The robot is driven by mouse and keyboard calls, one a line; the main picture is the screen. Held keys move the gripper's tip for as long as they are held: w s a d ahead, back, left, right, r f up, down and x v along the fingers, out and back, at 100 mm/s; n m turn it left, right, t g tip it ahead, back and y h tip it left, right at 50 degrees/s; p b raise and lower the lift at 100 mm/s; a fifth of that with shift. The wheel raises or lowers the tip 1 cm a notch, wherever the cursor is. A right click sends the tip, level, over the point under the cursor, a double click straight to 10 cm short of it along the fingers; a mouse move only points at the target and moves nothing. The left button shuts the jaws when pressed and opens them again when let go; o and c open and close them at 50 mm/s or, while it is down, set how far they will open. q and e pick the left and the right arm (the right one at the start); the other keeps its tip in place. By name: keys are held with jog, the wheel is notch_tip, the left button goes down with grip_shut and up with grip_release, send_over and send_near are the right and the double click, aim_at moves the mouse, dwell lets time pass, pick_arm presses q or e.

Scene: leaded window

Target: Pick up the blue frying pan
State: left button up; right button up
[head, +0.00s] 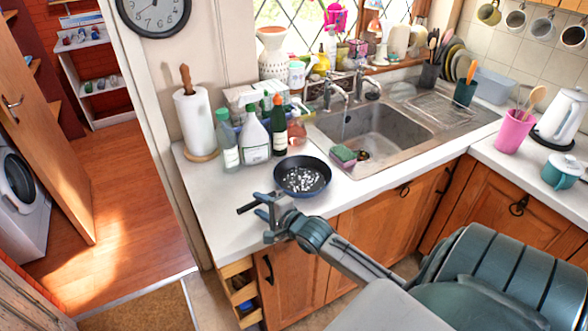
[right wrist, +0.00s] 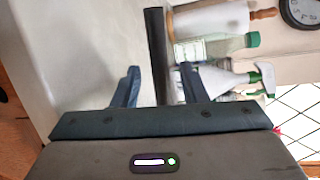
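The blue frying pan (head: 302,178) lies on the counter to the left of the sink, with white specks on its dark inside. Its black handle (head: 246,208) points left towards the counter's front edge. My right gripper (head: 264,215) is at the handle, with its fingers apart. In the right wrist view the handle (right wrist: 155,40) shows as a dark bar in line with the gap between the open fingers (right wrist: 159,70). I cannot tell whether the fingers touch it. The pan's bowl is not clear in the wrist view. My left gripper is not in view.
Several bottles (head: 255,138) and a paper towel roll (head: 195,122) stand behind the pan. A sponge (head: 344,155) lies at the edge of the sink (head: 376,130). The counter left of the handle is clear.

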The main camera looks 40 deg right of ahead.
jog(key=x, duration=0.2)
jog(key=shift+w+f, duration=0.1)
jog(key=shift+w, duration=0.15)
jog(key=shift+s, duration=0.15)
jog(key=shift+c, duration=1.3)
grip_shut()
